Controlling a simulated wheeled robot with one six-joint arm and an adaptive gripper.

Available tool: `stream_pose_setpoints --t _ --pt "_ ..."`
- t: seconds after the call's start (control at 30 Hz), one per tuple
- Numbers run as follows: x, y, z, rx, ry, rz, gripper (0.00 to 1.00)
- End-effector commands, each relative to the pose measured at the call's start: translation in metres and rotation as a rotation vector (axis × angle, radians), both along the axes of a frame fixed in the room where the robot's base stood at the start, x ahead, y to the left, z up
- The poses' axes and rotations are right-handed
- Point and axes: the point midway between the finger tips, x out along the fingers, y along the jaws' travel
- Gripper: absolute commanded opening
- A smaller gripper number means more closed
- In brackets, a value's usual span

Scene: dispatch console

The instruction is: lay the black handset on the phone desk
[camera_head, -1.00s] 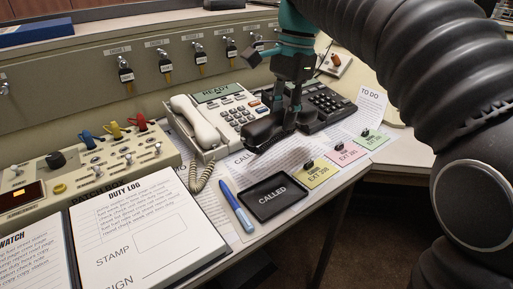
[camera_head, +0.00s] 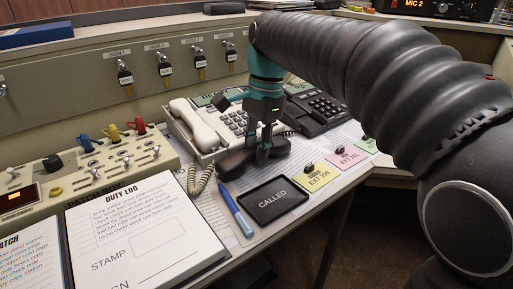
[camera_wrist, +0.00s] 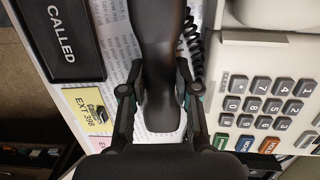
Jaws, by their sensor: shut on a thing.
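My gripper (camera_head: 263,153) is shut on the black handset (camera_head: 232,166), across its narrow part. In the wrist view the handset (camera_wrist: 160,35) runs away from between the two fingers, with its broad near end showing between them. The handset is low over the printed sheets on the phone desk (camera_head: 325,192), between the white phone (camera_head: 213,128) and the CALLED tray (camera_head: 273,200). I cannot tell if it touches the sheets. A coiled black cord (camera_wrist: 193,50) shows beside the handset.
A blue pen (camera_head: 236,211) lies left of the tray. Yellow (camera_head: 318,177), pink (camera_head: 345,157) and green cards lie along the front edge. The duty log (camera_head: 140,235) and patch box (camera_head: 95,165) fill the left. A key panel (camera_head: 140,65) rises behind.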

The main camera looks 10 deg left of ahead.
Motion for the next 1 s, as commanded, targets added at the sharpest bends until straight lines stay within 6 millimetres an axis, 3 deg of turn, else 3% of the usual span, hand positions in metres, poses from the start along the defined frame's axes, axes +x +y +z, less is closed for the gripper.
stream_pose_setpoints --t 0.17,0.2,0.27,0.67,0.77,1.0 --pt "0.0 0.0 -0.003 -0.001 0.001 0.0 0.0" --pt "0.0 0.0 -0.003 -0.001 0.001 0.0 0.41" --pt "0.0 0.0 -0.003 -0.001 0.001 0.0 0.56" --pt "0.001 0.0 0.003 0.001 -0.001 0.0 0.56" --pt "0.002 -0.001 0.014 0.001 -0.001 0.0 0.56" --pt "0.008 -0.006 0.061 0.001 -0.002 -0.001 0.56"
